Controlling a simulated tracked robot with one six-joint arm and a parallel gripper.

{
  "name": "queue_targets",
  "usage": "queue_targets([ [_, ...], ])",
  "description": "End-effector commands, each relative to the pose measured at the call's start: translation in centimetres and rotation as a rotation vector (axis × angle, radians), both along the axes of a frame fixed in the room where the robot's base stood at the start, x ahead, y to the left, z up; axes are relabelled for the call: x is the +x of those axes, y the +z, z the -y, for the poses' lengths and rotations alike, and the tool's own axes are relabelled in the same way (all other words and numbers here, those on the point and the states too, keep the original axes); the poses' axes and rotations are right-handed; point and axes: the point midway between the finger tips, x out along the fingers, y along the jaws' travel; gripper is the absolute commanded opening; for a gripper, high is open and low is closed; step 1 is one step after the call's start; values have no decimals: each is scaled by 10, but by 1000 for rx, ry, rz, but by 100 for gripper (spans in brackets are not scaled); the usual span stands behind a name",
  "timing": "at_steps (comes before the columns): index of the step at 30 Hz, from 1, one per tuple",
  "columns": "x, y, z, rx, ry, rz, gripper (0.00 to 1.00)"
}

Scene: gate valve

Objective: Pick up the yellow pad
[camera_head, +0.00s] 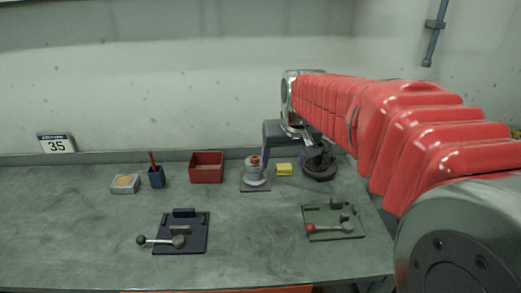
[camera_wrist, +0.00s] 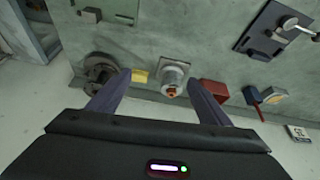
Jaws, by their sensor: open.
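The yellow pad (camera_head: 284,169) is a small block lying on the bench, between a grey cylinder and a dark round fitting. In the wrist view the yellow pad (camera_wrist: 140,76) shows just beside the tip of the left finger, towards the inside of the gap.
The grey cylinder with an orange top (camera_head: 255,173) stands left of the pad; the dark round fitting (camera_head: 319,166) is right of it. Two lever plates (camera_head: 196,240) (camera_head: 345,222) lie in front.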

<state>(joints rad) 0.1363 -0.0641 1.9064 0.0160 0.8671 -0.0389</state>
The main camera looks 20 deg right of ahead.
Motion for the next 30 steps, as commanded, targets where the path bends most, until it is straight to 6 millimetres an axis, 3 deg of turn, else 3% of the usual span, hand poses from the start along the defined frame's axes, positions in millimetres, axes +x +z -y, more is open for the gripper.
queue_targets([
  [9, 80, -30, 36, 4, -36, -23, 72],
  [18, 139, -68, 69, 6, -65, -37, 72],
  [23, 151, -76, 77, 6, -72, -38, 72],
  [30, 152, -77, 78, 6, -72, -38, 72],
])
